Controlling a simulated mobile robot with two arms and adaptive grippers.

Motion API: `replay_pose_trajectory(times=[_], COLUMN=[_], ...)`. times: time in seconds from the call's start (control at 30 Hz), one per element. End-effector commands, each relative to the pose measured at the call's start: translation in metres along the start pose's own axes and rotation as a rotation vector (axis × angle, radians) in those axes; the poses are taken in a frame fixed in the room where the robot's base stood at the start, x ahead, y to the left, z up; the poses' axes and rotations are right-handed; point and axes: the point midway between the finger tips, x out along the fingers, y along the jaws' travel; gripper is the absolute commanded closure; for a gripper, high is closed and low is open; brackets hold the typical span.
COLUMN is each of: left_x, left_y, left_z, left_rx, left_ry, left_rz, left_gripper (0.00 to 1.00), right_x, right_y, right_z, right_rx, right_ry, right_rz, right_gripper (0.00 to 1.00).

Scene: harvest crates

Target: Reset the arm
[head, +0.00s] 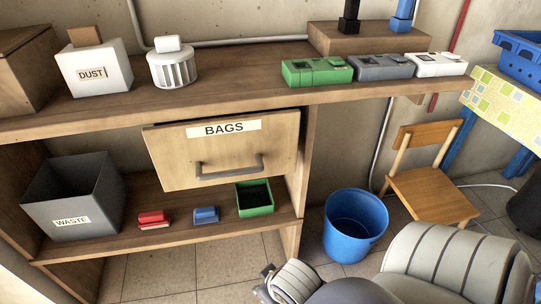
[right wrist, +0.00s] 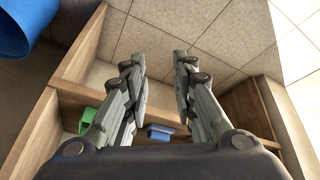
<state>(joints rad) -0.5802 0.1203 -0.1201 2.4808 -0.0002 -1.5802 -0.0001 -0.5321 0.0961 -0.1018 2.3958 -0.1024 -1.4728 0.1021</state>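My right arm (head: 455,258) reaches in from the bottom right of the head view, low in front of the shelf unit. In the right wrist view my right gripper (right wrist: 158,60) has its two fingers apart with nothing between them. Floor tiles and the shelf unit show beyond the fingers. My left gripper is not in the head view.
The shelf unit holds a part-open BAGS drawer (head: 230,150), a grey WASTE bin (head: 75,205), a red block (head: 153,218), a blue block (head: 206,215) and a green box (head: 255,210). A blue bucket (head: 355,240) and wooden chair (head: 432,195) stand right.

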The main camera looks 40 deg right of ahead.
Motion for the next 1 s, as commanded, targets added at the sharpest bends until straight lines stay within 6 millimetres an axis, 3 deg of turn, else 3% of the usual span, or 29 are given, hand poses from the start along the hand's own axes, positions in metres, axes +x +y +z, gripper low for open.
replay_pose_trajectory(times=[0.03, 0.17, 0.73, 0.87, 1.0], left_x=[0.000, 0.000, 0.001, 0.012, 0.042], left_y=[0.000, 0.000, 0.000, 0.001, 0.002], left_z=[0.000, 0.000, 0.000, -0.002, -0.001], left_rx=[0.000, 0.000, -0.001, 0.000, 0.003], left_ry=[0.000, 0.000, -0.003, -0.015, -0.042], left_rz=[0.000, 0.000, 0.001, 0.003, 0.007], left_gripper=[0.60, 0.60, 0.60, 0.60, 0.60], right_x=[-0.011, -0.025, -0.025, -0.014, 0.016], right_y=[-0.010, -0.023, -0.024, -0.025, -0.030], right_z=[0.013, 0.028, 0.028, 0.027, 0.031], right_rx=[-0.051, -0.122, -0.125, -0.126, -0.130], right_ry=[-0.032, -0.075, -0.079, -0.091, -0.118], right_rz=[-0.042, -0.103, -0.106, -0.107, -0.109], right_gripper=[0.75, 0.75, 0.75, 0.75, 0.75])
